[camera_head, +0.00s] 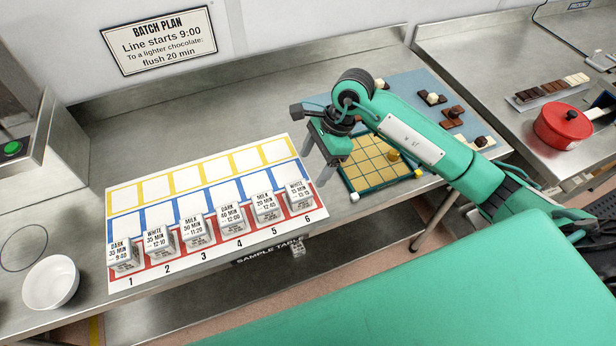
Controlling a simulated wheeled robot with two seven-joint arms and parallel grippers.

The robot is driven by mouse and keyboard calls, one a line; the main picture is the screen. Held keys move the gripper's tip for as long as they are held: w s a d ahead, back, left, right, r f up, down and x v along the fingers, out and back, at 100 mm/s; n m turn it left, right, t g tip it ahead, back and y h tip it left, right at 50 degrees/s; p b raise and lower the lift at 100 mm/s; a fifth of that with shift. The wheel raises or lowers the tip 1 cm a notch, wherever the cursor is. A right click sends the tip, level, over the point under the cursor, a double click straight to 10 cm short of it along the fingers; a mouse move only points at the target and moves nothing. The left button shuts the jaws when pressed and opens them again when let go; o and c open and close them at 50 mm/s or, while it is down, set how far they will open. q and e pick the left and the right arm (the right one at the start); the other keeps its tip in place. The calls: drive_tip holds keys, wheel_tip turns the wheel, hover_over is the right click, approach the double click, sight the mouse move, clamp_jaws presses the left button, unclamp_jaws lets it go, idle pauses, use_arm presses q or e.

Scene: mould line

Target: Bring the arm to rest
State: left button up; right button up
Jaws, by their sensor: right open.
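My right arm reaches in from the right over the metal table. Its gripper (314,167) points down and is open, with nothing seen between its fingers. It hangs above the table between the right end of the planning board (151,183) and the yellow grid mat (372,162). Whether the fingertips touch anything below cannot be told. My arm hides part of the mat and of the blue sheet (405,82) behind. My left gripper is not in view.
Several labelled blocks (194,229) stand in the board's red row, columns 1 to 6. A white bowl (50,282) stands at left. Chocolates (453,112) lie on the blue sheet. A red pot (568,124) stands on the right counter. The table behind the board is clear.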

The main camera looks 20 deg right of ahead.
drive_tip(key=shift+d+r, duration=0.15)
drive_tip(key=shift+r, duration=0.3)
